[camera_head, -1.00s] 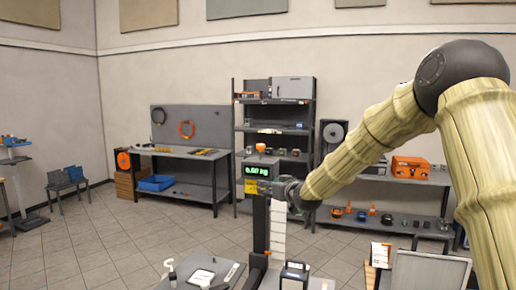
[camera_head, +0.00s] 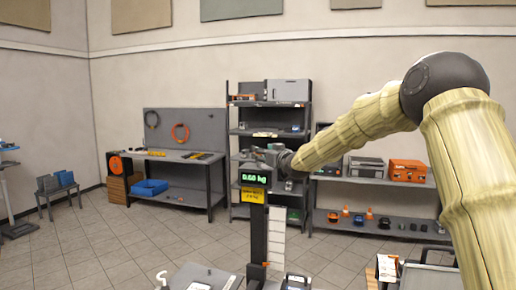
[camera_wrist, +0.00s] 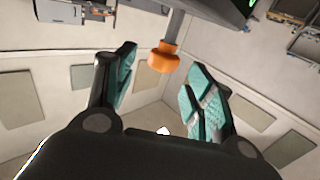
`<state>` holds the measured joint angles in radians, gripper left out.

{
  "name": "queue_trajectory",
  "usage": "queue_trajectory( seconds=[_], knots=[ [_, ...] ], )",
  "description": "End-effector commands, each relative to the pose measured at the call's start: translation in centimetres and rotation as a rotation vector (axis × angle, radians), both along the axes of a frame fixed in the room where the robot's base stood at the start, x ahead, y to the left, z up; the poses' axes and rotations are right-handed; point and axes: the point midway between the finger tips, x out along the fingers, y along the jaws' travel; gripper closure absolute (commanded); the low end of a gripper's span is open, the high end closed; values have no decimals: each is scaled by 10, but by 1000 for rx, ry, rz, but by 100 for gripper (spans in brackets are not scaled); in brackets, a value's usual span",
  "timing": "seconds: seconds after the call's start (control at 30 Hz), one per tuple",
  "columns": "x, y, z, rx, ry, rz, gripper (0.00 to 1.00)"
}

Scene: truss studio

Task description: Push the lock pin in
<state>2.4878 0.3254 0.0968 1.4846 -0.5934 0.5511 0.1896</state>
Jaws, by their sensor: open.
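The lock pin shows in the wrist view as an orange knob (camera_wrist: 163,57) on a grey rod beside a dark box with a green-lit edge. My gripper (camera_wrist: 160,68) is open, with its teal-padded fingers on either side of the knob in the picture. I see no contact, and the depth between knob and fingertips is hard to judge. In the head view my gripper (camera_head: 266,156) is at the top of the post, just above the display box (camera_head: 253,179) reading 0.60 kg. The knob is hidden behind the gripper there.
A workbench (camera_head: 180,165) stands at the back left. Shelves (camera_head: 268,130) stand behind the post.

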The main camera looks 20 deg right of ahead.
Motion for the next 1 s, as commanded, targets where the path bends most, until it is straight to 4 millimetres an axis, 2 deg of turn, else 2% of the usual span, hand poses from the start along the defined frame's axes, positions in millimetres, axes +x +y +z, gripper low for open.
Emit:
queue_trajectory(
  seconds=[0.2,0.4,0.83,0.87,1.0],
  knots=[
    [25,6,2,-1,1,2,46],
    [39,10,1,0,1,2,46],
    [45,10,-1,1,0,1,46],
    [45,10,0,1,0,1,48],
    [45,10,0,0,0,1,73]
  ],
)
